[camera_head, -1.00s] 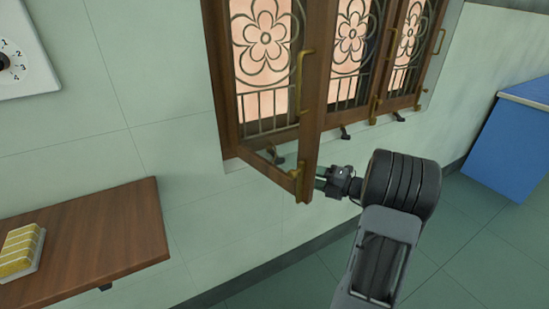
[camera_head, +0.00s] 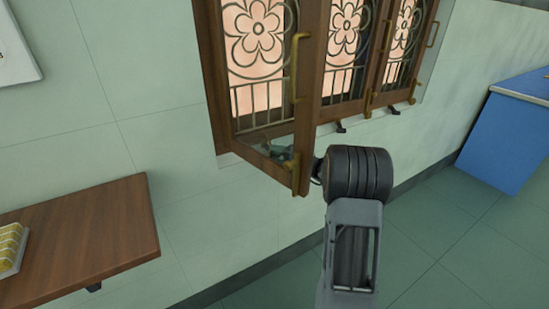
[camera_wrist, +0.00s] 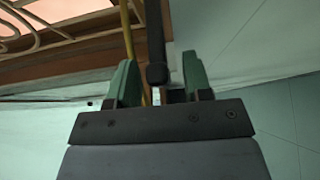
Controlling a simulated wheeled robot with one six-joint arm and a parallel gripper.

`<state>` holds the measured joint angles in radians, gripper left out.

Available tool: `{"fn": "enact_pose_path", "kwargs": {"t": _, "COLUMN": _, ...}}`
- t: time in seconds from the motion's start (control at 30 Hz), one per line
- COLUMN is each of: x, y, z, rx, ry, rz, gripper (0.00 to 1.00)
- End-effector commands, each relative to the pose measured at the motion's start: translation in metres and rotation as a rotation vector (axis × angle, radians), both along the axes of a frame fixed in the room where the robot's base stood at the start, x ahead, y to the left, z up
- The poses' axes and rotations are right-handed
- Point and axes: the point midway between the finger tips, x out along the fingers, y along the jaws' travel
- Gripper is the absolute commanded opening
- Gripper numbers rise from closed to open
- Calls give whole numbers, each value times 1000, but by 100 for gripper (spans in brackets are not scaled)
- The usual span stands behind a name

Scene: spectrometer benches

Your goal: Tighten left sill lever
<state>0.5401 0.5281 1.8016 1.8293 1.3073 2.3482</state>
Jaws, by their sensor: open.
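In the wrist view a dark lever with a rounded end (camera_wrist: 156,45) stands between the two green fingers of my gripper (camera_wrist: 159,66). The gripper is open around it, with a gap visible on both sides. A thin brass rod (camera_wrist: 127,30) runs just left of the lever. In the head view my gripper is mostly hidden behind the open wooden window sash (camera_head: 309,110) and my own wrist. A greenish shape shows through the sash's lower gap, near the left end of the sill. The left sill lever cannot be made out clearly there.
The open sash, with its brass handle (camera_head: 296,65), juts into the room beside my wrist. Two dark levers, a middle one (camera_head: 340,127) and a right one (camera_head: 394,110), sit farther right. A wooden shelf (camera_head: 90,225) is at left, a blue bench (camera_head: 505,140) at right.

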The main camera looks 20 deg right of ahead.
Motion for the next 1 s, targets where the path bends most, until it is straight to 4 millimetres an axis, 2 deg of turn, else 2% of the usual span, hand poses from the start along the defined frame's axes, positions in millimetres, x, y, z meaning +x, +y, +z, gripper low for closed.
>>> {"fn": "enact_pose_path", "kwargs": {"t": 0.4, "x": 5, "y": 4, "z": 0, "rx": 0, "ry": 0, "rz": 0, "gripper": 46}}
{"fn": "enact_pose_path", "kwargs": {"t": 0.9, "x": 4, "y": 4, "z": 0, "rx": 0, "ry": 0, "rz": 0, "gripper": 0}}
{"fn": "enact_pose_path", "kwargs": {"t": 1.0, "x": 4, "y": 4, "z": 0, "rx": 0, "ry": 0, "rz": 0, "gripper": 0}}
